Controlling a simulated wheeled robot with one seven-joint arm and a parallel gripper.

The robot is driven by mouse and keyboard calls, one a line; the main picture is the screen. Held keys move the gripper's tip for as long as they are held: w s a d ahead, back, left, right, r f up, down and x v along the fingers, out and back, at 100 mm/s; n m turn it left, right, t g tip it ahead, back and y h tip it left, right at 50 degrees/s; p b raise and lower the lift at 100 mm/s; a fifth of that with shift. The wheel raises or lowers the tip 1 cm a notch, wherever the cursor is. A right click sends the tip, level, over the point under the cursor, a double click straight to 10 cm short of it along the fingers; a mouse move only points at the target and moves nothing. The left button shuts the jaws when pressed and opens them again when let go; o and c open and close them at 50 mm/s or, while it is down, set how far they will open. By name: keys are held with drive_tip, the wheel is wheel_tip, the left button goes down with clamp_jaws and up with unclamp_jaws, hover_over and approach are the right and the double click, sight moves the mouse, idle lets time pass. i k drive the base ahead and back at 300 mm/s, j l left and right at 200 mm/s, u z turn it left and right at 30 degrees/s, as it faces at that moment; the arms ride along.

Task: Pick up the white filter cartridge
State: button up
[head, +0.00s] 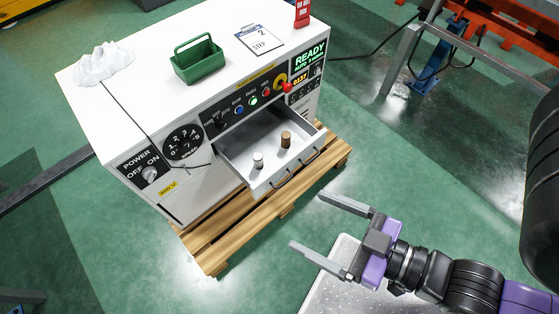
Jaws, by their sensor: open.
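The white filter cartridge (258,160) is a small pale cylinder standing upright in the left part of an open drawer (254,189) in the front of a white machine. A brown cylinder (285,139) of similar shape stands to its right in the same drawer. My gripper (306,222) is open and empty, its two grey fingers apart. It is to the lower right of the drawer in the head view, apart from both cylinders.
The white machine (130,125) carries a green caddy (199,62), a clipboard (259,39), a white cloth-like heap (103,63) and a red object (302,14) on top. It stands on a wooden pallet (222,254). The green floor (420,170) is open to the right.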

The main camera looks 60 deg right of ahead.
sight(257, 160)
drive_tip(key=i+j, duration=0.8)
drive_tip(key=i, duration=0.2)
drive_tip(key=k+j+u, duration=0.05)
